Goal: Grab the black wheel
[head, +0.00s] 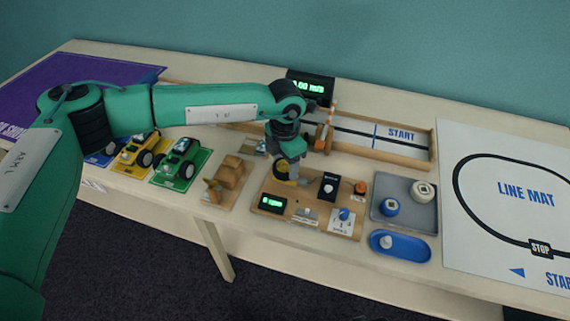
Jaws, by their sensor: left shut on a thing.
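My left gripper (290,158) reaches in from the left and points down over the wooden test board (300,216). It is shut on a black wheel (281,169) with a yellow hub, at the board's back left part. The fingers and arm hide part of the wheel, and I cannot tell whether it touches the board. My right gripper is not in view.
The board carries a green display (271,204), a black box (328,185) and knobs. A grey tray (384,217) and a blue oval tray (418,251) stand to its right. Toy cars (180,160) stand left. A wooden-railed track (400,158) lies behind.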

